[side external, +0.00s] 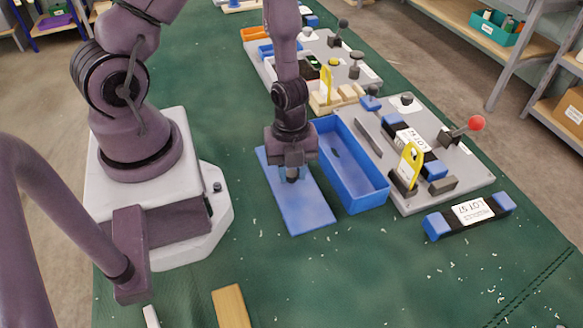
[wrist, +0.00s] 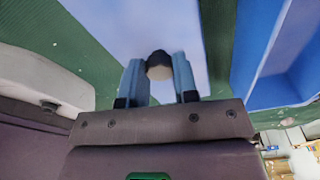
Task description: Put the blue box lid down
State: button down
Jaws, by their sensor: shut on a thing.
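The blue box lid (side external: 308,212) is a flat blue panel to the left of the open blue box (side external: 366,196) in the side view. My gripper (side external: 291,178) points down over the lid and is shut on its knob. In the wrist view the dark, round-topped knob (wrist: 159,64) sits between the two blue fingers, and the pale lid (wrist: 140,22) spreads behind it. The lid looks level and close to the green mat; I cannot tell whether it touches. The box also shows in the wrist view (wrist: 285,88).
A grey fixture plate (side external: 465,180) with a red-knobbed lever stands right of the box. A block labelled LOT 57 (side external: 470,213) lies in front of the plate. A wooden strip (side external: 231,306) lies nearer the camera. The green mat (side external: 340,275) in front of the lid is clear.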

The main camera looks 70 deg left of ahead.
jog(key=shift+f, duration=0.1)
jog(key=c, duration=0.9)
grip_release()
jog(key=a+r+n+y, duration=0.25)
jog(key=r+n, duration=0.25)
jog(key=r, duration=0.5)
jog(key=a+r+n+y, duration=0.25)
jog(key=r+n, duration=0.25)
jog(key=r, duration=0.6)
jog(key=s+d+r+n+t+h, duration=0.1)
jog(key=r+n+t, duration=0.1)
jog(key=r+n, duration=0.1)
jog(key=s+d+r+n+t+h, duration=0.1)
jog(key=s+r+n+t, duration=0.1)
jog(key=r, duration=0.3)
jog(key=s+d+r+n+t+h, duration=0.1)
jog(key=s+d+r+n, duration=0.1)
jog(key=r+n, duration=0.2)
jog(key=shift+n+t+h, duration=0.3)
jog(key=shift+n+t, duration=0.1)
jog(key=shift+n, duration=0.2)
